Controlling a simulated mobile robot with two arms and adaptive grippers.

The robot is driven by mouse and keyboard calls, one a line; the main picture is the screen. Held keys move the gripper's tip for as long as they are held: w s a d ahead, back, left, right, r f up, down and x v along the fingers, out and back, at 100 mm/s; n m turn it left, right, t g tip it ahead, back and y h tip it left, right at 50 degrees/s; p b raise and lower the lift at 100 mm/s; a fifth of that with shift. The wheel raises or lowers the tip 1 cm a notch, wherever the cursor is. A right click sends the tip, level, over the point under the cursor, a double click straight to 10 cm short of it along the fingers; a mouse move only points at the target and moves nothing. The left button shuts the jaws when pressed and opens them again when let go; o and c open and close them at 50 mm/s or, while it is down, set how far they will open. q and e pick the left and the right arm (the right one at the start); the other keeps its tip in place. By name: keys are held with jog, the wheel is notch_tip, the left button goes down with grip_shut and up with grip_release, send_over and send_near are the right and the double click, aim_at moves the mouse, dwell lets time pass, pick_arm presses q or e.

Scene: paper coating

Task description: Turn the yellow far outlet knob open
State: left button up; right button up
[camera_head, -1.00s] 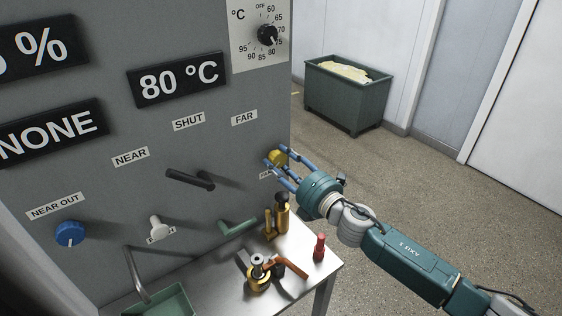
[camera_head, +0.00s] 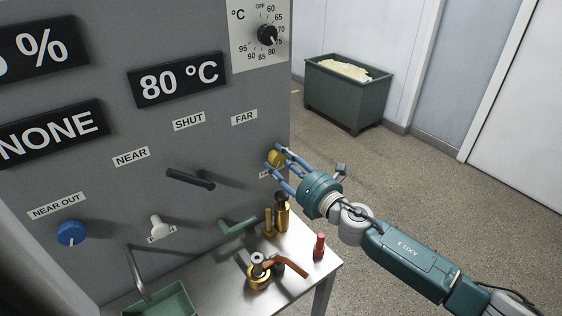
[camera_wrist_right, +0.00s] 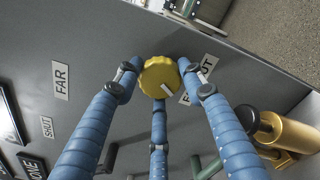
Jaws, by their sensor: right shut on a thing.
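The yellow far outlet knob (camera_head: 276,158) is on the right edge of the grey panel, beside a partly covered label. My left gripper is not in view.
A black lever (camera_head: 190,179) and a green handle (camera_head: 238,228) stick out of the panel (camera_head: 215,150). Brass fittings (camera_head: 282,215) and a red-capped item (camera_head: 319,246) stand on the metal table (camera_head: 225,285) below. A blue knob (camera_head: 71,233) is at left. A green bin (camera_head: 346,95) stands behind.

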jog(key=shift+f, duration=0.1)
jog(key=o, duration=1.2)
jog(key=shift+c, duration=0.2)
jog(key=v, duration=1.2)
